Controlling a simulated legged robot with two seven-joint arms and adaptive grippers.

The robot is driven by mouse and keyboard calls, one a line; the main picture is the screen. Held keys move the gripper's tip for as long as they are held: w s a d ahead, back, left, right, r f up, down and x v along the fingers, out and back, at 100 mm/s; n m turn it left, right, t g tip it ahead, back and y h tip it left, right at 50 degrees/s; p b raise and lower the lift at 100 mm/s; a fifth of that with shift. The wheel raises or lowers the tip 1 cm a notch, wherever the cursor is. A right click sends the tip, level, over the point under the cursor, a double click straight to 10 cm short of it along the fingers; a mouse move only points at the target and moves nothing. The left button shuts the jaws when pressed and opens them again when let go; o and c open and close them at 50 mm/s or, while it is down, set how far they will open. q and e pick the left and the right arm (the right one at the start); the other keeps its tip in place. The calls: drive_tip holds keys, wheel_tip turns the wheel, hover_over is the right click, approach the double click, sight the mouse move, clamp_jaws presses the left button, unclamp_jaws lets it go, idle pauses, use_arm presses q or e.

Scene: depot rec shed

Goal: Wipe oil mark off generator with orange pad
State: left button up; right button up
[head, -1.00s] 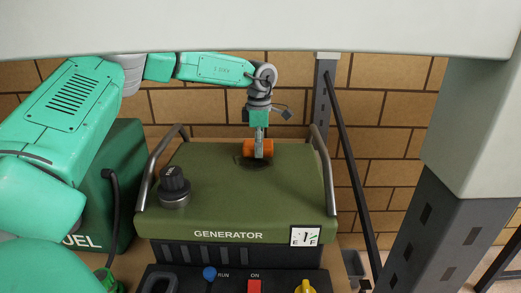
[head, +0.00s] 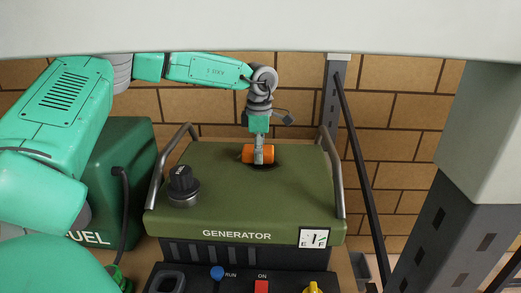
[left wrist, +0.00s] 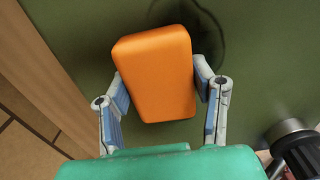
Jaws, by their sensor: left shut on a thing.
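The green generator (head: 262,205) stands in the middle of the head view. My left gripper (head: 259,153) is shut on the orange pad (head: 258,160) over the rear part of the generator's top. In the left wrist view the pad (left wrist: 157,75) sits between the two fingers. The dark oil mark (head: 268,167) shows just below and beside the pad. In the left wrist view the mark (left wrist: 212,35) curves past the pad's upper right edge, and the pad hides part of it. The pad looks very close to the surface; I cannot tell whether it touches. My right gripper is not in view.
A black filler cap (head: 183,186) stands on the generator's top left. Metal handles rise at its left (head: 160,170) and right (head: 335,175) sides. A green fuel can (head: 125,190) stands to the left. A brick wall is behind, and a grey post (head: 450,225) is at right.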

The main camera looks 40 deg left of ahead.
sight(253, 145)
use_arm(q)
drive_tip(key=shift+s+d, duration=1.3)
drive_tip(key=shift+s, duration=0.1)
drive_tip(key=shift+s+d, duration=0.95)
drive_tip(key=shift+s, duration=0.25)
drive_tip(key=shift+s+a, duration=0.7)
drive_tip(key=shift+a, duration=0.1)
drive_tip(key=shift+w+a, duration=0.25)
drive_tip(key=shift+a, duration=0.1)
drive_tip(key=shift+w+a, duration=0.5)
drive_tip(key=shift+w, duration=0.1)
drive_tip(key=shift+w+a, duration=0.8)
drive_tip(key=shift+w, duration=0.25)
drive_tip(key=shift+w+a, duration=0.85)
drive_tip(key=shift+w, duration=0.15)
drive_tip(key=shift+w+a, duration=0.8)
drive_tip(key=shift+w, duration=0.25)
drive_tip(key=shift+r, duration=0.1)
drive_tip(key=shift+r, duration=3.05)
